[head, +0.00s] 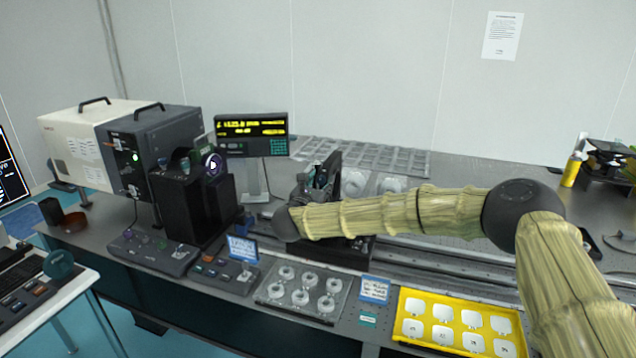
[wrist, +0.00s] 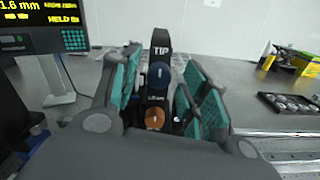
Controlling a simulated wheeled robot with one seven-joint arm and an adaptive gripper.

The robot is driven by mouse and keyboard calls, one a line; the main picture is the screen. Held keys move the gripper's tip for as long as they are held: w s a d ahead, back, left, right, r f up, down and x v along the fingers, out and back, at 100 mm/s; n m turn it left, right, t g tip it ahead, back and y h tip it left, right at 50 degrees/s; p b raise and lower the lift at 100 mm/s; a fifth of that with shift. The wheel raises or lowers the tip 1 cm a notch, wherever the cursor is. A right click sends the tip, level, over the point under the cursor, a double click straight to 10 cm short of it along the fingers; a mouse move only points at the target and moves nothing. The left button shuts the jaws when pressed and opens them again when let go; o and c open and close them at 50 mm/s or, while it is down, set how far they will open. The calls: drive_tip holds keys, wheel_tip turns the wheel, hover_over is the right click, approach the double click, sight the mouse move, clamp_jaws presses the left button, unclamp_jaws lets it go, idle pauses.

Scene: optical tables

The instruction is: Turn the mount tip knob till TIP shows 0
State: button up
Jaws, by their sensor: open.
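The black mount (wrist: 159,48) stands upright in the wrist view, with a white TIP label near its top. A blue knob (wrist: 159,76) with a pale line on it sits below the label. A copper-orange knob (wrist: 155,118) is lower, under a second label too small to read surely. My gripper (wrist: 163,66) is open, its teal-padded fingers to the left and right of the blue knob, with gaps on both sides. In the head view my arm hides much of the mount area, and I cannot tell the fingers from the dark parts there.
A display (head: 250,128) with yellow text stands behind left; in the wrist view its screen (wrist: 38,12) reads "1.6 mm" and "HELD", partly cut off. A yellow tray (head: 400,325) and a tray of white rings (head: 262,291) lie at the table's front.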

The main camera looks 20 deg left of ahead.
clamp_jaws()
drive_tip(key=shift+f+n+b, duration=0.1)
drive_tip(key=shift+n+b, duration=0.6)
drive_tip(key=shift+b, duration=0.15)
idle(0.4)
